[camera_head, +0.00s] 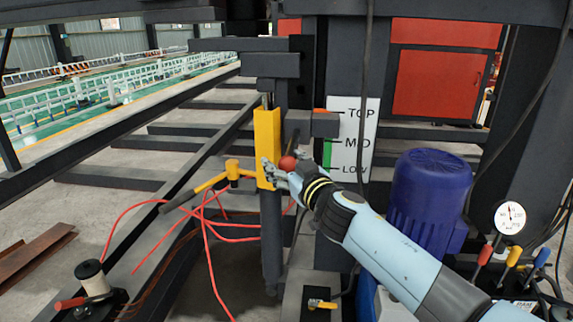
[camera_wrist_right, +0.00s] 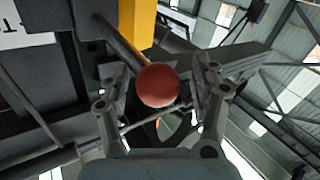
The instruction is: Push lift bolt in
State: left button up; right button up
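The lift bolt shows as a red ball knob (camera_head: 287,163) on a dark rod, beside the yellow upright bracket (camera_head: 267,138) on a dark post. My right gripper (camera_head: 278,172) is at the knob, its fingers partly overlapping the bracket in the head view. In the right wrist view the knob (camera_wrist_right: 158,86) sits between the two spread fingers of the right gripper (camera_wrist_right: 160,78), with a visible gap on each side. The yellow bracket (camera_wrist_right: 138,22) is just beyond it. How far the bolt is in cannot be told. My left gripper is not in view.
A white TOP/MID/LOW board (camera_head: 352,138) stands behind the post. A yellow-and-black lever (camera_head: 205,187) and red hoses (camera_head: 212,262) are left of the post. A blue motor (camera_head: 430,195) and a gauge (camera_head: 509,217) are at the right.

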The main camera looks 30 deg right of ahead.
jog(key=shift+s+d, duration=0.1)
jog(key=shift+s, duration=0.15)
jog(key=s, duration=1.1)
jog(key=shift+s+a, duration=0.35)
